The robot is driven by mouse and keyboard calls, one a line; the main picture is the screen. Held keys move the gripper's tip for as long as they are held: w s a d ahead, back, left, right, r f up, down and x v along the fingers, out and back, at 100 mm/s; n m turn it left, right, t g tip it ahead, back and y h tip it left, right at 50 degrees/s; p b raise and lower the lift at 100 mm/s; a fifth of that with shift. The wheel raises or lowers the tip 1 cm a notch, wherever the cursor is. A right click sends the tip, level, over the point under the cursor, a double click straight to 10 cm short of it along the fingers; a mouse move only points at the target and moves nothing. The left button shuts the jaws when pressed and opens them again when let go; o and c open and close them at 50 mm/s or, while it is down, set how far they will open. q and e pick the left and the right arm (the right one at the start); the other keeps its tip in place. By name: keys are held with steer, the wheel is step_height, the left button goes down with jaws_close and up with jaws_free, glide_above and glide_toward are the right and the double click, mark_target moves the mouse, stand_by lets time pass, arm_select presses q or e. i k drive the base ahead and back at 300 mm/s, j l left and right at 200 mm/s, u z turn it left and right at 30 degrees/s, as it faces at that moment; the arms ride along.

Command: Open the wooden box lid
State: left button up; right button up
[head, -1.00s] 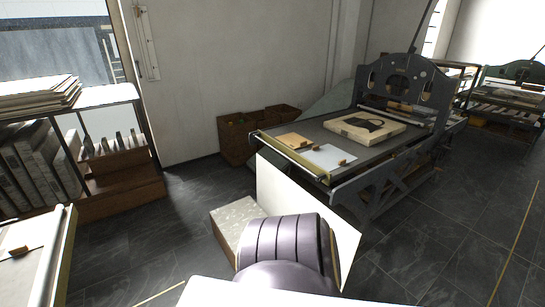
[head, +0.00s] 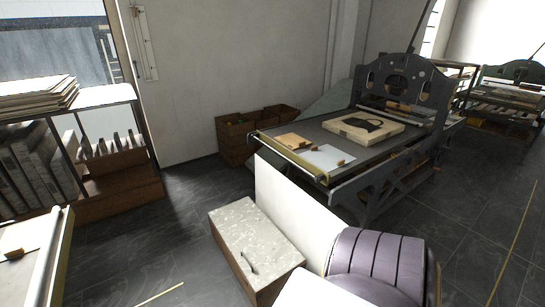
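A low wooden box (head: 232,262) stands on the floor at the lower middle of the head view. It has brown sides and a speckled pale grey top (head: 250,230), which lies flat. A small dark curved shape, perhaps a handle, is on the top near its front end. A plain white panel (head: 290,205) stands upright along the box's right side; I cannot tell whether it is joined to the box. My purple-grey ribbed arm link covers the area right of the box's near end. Neither gripper is in view.
A press (head: 395,90) with a long bed stands behind the panel. Open wooden crates (head: 236,148) sit by the wall. A shelf unit (head: 125,188) stands at left and a table edge (head: 62,240) at lower left. Dark tiled floor is clear left of the box.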

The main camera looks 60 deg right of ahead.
mark_target(264, 255)
steer(key=z, duration=1.65)
